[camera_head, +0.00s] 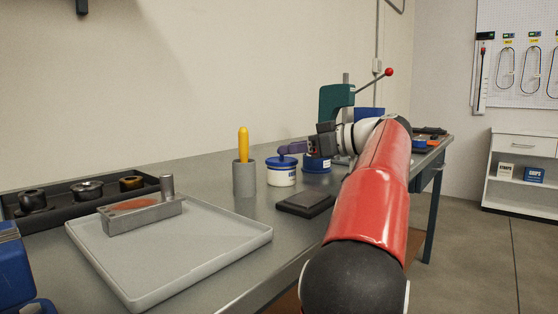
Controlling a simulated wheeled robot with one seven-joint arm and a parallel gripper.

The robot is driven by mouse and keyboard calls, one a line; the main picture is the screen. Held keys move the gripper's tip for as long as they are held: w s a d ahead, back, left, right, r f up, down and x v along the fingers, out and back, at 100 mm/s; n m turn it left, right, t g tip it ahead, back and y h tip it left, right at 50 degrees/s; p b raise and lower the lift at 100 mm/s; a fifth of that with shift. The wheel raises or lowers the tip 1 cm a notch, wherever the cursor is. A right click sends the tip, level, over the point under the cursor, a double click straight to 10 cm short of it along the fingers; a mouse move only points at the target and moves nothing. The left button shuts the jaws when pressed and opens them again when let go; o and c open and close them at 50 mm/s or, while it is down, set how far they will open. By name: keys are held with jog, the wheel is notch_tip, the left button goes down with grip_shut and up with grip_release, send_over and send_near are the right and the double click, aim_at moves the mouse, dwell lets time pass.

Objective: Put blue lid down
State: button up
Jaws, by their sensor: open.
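A blue lid (281,161) with a small knob sits on top of a white jar with a blue label (281,177), on the workbench near the middle of the view. My gripper (284,149) reaches in from the right with its dark purple fingers at the lid's knob, just above the lid. The gripper is open. The gap between the fingers is too small to make out, and I cannot tell whether they touch the knob. My red and black arm covers part of the bench on the right.
A blue container (317,163) stands right beside the jar. A grey cup with a yellow-handled tool (244,178) stands to its left. A flat black block (305,204) lies in front. A grey tray (200,250) holds a metal block. A green press (337,102) stands behind my gripper.

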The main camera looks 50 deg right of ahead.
aim_at(282, 156)
jog(key=x, duration=0.4)
jog(key=shift+s+f, duration=0.1)
jog(key=shift+f, duration=0.05)
grip_shut()
